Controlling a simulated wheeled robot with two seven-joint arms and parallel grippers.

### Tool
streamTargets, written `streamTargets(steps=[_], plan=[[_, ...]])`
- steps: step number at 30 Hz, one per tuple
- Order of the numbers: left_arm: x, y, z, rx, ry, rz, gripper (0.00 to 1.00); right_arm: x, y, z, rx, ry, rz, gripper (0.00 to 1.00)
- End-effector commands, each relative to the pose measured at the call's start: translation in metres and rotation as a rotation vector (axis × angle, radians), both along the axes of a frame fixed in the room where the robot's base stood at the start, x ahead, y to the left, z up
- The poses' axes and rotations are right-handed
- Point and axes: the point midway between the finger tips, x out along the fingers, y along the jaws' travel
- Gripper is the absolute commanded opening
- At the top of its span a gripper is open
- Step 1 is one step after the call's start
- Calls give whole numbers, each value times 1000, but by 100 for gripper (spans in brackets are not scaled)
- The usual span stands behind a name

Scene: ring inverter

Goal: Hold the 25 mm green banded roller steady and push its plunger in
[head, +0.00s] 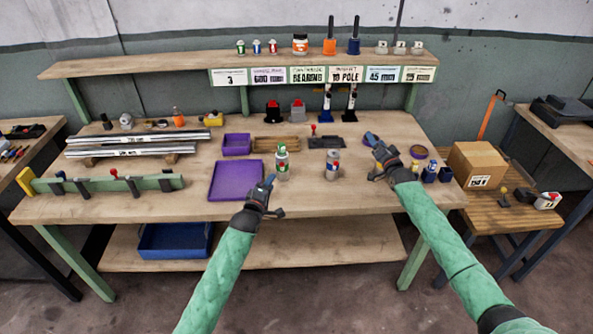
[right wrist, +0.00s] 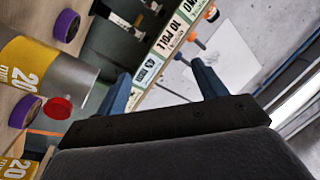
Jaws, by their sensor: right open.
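A small upright roller with a green top (head: 282,150) stands on the bench near the middle in the head view; it looks like the green banded roller, but its size marking is too small to read. Its plunger is not clear. My left gripper (head: 268,182) is just left of and in front of it, seemingly apart from it; its jaw opening is unclear. My right gripper (head: 372,150) is to the right, above the bench, open and empty. Its spread fingers show in the right wrist view (right wrist: 165,88). That view does not show the green roller.
A second roller (head: 332,169) with red and blue parts stands to the right. A yellow-banded cylinder marked 20 (right wrist: 38,72) with a red knob (right wrist: 59,108) shows in the right wrist view. A purple tray (head: 212,194) lies left. Bench is clear in front of the rollers.

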Motion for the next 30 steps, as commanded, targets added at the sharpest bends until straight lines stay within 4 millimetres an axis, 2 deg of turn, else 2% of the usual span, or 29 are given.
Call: streamTargets(steps=[1, 9, 15, 18, 23, 30], plan=[[0, 0, 0, 0, 0, 0, 36, 4, 25, 5, 38, -7, 36, 70], [0, 0, 0, 0, 0, 0, 36, 7, 152, 20, 274, 1, 252, 70], [0, 0, 0, 0, 0, 0, 36, -2, 230, 26, 419, 36, 403, 70], [0, 0, 0, 0, 0, 0, 36, -8, 262, 25, 453, 61, 466, 70], [0, 0, 0, 0, 0, 0, 36, -16, 294, 15, 369, 91, 525, 70], [0, 0, 0, 0, 0, 0, 36, -26, 314, -25, 3, 113, 568, 70]])
